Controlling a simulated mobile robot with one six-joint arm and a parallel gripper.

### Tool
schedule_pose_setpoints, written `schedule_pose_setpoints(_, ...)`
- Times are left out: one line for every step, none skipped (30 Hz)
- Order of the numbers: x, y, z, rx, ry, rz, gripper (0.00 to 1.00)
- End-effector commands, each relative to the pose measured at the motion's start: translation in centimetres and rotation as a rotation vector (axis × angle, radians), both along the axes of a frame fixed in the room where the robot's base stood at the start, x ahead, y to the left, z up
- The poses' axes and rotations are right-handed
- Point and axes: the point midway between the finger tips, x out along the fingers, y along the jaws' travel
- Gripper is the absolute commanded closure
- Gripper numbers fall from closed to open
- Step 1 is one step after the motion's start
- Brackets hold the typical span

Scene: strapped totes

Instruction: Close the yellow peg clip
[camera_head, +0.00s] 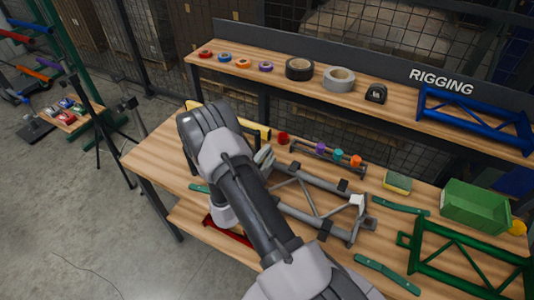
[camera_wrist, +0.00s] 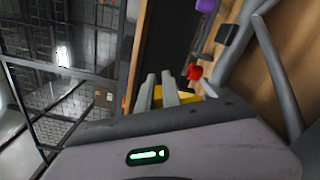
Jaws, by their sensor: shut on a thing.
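My gripper (camera_wrist: 159,80) shows in the wrist view as two grey fingers close together, shut on a small yellow piece (camera_wrist: 157,97) that I take to be the yellow peg clip. Most of the clip is hidden by the fingers and the gripper body. More yellow (camera_wrist: 188,92) shows just right of the fingers; I cannot tell whether it is the same part. In the head view my arm covers most of the gripper and hides the clip. A red knob (camera_head: 283,138) stands just right of the gripper and also shows in the wrist view (camera_wrist: 194,73).
Purple (camera_head: 320,148), teal (camera_head: 339,155) and orange (camera_head: 355,161) knobs line a rail right of the red one. A long yellow bar (camera_head: 260,130) lies behind my arm. A grey tube frame (camera_head: 318,220) lies right of my arm. A green bin (camera_head: 476,205) stands at the right.

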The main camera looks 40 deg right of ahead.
Motion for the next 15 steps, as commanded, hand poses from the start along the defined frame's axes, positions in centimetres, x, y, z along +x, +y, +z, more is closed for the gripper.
schedule_pose_setpoints(0.02,0.02,-0.02,-0.001,0.002,0.000,1.00)
schedule_pose_setpoints(0.02,0.02,-0.02,-0.001,0.003,0.000,1.00)
schedule_pose_setpoints(0.02,0.02,-0.03,-0.001,0.003,0.001,1.00)
schedule_pose_setpoints(0.02,0.02,-0.03,-0.001,0.003,0.001,1.00)
schedule_pose_setpoints(0.02,0.03,-0.03,-0.001,0.003,0.001,1.00)
schedule_pose_setpoints(0.02,0.03,-0.03,-0.001,0.003,0.001,1.00)
schedule_pose_setpoints(0.02,0.03,-0.03,-0.001,0.003,0.001,1.00)
schedule_pose_setpoints(0.02,0.03,-0.03,0.000,0.002,0.001,1.00)
schedule_pose_setpoints(0.02,0.03,-0.03,0.000,0.002,0.001,1.00)
schedule_pose_setpoints(0.01,0.03,-0.03,0.000,0.002,0.001,1.00)
schedule_pose_setpoints(0.01,0.03,-0.03,0.000,0.002,0.001,0.89)
schedule_pose_setpoints(0.01,0.03,-0.03,0.000,0.002,0.001,0.81)
schedule_pose_setpoints(0.01,0.03,-0.02,0.000,0.002,0.001,0.75)
schedule_pose_setpoints(0.01,0.03,-0.02,0.000,0.002,0.001,0.69)
schedule_pose_setpoints(0.01,0.03,-0.02,0.000,0.002,0.001,0.69)
